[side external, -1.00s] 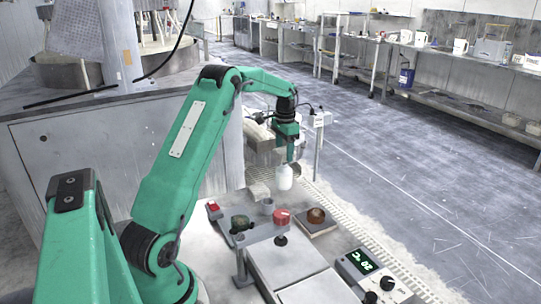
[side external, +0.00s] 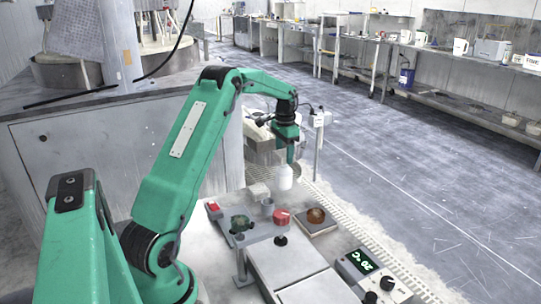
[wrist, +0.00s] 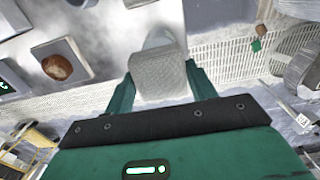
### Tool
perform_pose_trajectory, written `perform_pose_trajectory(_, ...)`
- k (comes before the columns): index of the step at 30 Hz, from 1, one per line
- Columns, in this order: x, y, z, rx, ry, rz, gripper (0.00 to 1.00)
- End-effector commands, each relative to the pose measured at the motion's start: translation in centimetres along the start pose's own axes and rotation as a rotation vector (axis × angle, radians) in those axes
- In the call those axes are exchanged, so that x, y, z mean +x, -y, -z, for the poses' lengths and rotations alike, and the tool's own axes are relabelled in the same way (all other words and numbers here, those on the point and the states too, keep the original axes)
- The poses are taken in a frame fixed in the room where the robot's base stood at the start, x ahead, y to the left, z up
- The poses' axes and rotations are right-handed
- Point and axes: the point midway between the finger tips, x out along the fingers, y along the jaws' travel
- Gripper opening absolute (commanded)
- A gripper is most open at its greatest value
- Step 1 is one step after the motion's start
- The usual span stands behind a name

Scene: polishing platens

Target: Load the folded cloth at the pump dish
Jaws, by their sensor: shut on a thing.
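A pale, woven-looking folded cloth (wrist: 160,76) sits between the two fingers of my gripper (wrist: 161,88) in the wrist view, and the gripper is shut on it. Just beyond the cloth is a pale, rounded thing (wrist: 158,38), partly covered by it; this may be the pump dish. In the side view my gripper (side external: 289,158) points down directly over a white, bottle-shaped thing (side external: 285,178). I cannot tell there where the cloth ends and the white thing begins, or whether they touch.
A small pale block (side external: 259,191), a grey cup (side external: 267,204), a red-topped round item (side external: 281,217) and a plate with a brown disc (side external: 316,215) stand close by. A temperature display box (side external: 371,275) is nearer right. A slotted drain strip (side external: 342,218) runs along the bench edge.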

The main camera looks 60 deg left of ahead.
Motion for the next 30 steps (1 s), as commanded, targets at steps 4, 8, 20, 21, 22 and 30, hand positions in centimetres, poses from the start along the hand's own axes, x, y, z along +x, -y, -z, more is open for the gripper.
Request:
perform_pose_trajectory(4, 0.17, 0.00, -0.01, 0.000, 0.000, 0.000, 0.38)
perform_pose_trajectory(8, 0.28, 0.00, -0.01, 0.000, 0.000, 0.000, 0.38)
perform_pose_trajectory(20, 0.64, -0.02, -0.03, 0.000, 0.001, -0.001, 0.38)
perform_pose_trajectory(21, 0.68, -0.02, -0.03, 0.000, 0.001, -0.001, 0.38)
perform_pose_trajectory(22, 0.71, -0.02, -0.03, 0.000, 0.001, -0.001, 0.38)
perform_pose_trajectory(30, 0.88, -0.03, -0.05, 0.000, 0.002, -0.001, 0.38)
